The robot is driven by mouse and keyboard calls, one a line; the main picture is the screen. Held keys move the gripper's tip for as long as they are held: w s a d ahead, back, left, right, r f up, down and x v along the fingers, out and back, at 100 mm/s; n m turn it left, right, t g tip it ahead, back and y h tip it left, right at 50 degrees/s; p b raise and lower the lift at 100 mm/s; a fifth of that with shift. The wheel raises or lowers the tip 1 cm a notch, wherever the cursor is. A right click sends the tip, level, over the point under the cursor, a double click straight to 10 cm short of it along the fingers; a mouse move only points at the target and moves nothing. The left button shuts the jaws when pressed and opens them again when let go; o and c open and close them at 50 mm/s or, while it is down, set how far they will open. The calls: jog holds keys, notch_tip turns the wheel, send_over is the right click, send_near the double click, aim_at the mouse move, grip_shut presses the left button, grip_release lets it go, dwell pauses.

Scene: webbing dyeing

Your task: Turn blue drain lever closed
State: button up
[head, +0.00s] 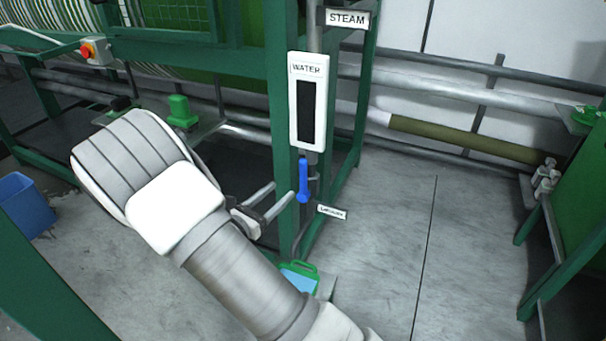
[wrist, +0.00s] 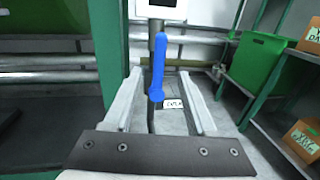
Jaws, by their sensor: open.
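The blue lever (head: 303,181) hangs vertically on a pipe below the white WATER panel (head: 307,101) in the head view. In the wrist view the blue lever (wrist: 158,68) stands upright between my two fingers, its thicker end low. My gripper (head: 283,197) is open, with its fingers pointing at the lever from the left in the head view. In the wrist view my gripper (wrist: 165,72) has one finger on each side of the lever, with gaps between. I cannot tell how deep the lever lies between the fingertips. A small white label (head: 331,212) sits low beside the lever.
A green post (head: 284,120) stands just left of the lever. A STEAM sign (head: 346,18) is above. A green-handled item with a blue face (head: 300,279) is low by the post. Floor to the right (head: 390,240) is clear. A blue bin (head: 25,205) stands far left.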

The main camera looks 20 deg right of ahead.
aim_at(301, 173)
jog(key=b+x, duration=0.2)
jog(key=x, duration=0.9)
jog(key=shift+d, duration=0.1)
grip_shut()
dwell(1.0)
